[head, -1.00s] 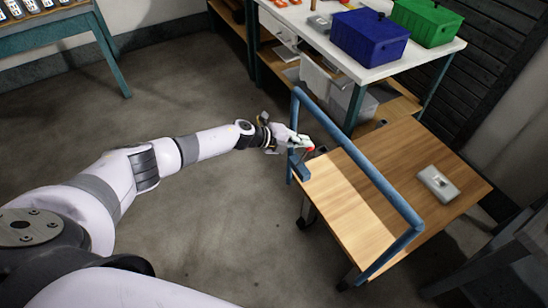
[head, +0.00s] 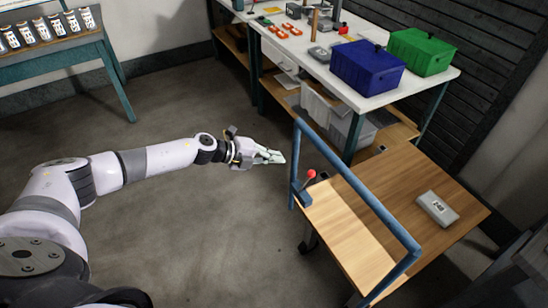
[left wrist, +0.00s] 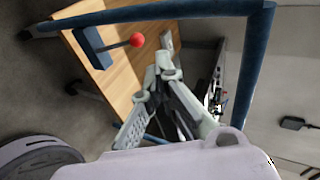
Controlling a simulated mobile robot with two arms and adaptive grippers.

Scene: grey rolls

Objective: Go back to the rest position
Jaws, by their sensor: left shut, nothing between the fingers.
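My left gripper (head: 272,157) is at the end of my left arm, over open floor, just left of the wooden cart's blue rail. It is shut and empty. Its pale fingers (left wrist: 160,75) show in the left wrist view with the tips together, pointing toward the cart. A red-knobbed lever (head: 311,174) on a blue block stands at the cart's near left corner; it also shows in the left wrist view (left wrist: 137,40). The gripper is apart from the lever. My right gripper is not in view.
The wooden cart (head: 345,235) with its blue rail (head: 360,188) carries a grey box (head: 437,209). Behind it a white workbench (head: 310,64) holds a blue bin (head: 367,68) and a green bin (head: 422,51). A teal table (head: 60,48) stands at the far left. The floor between is clear.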

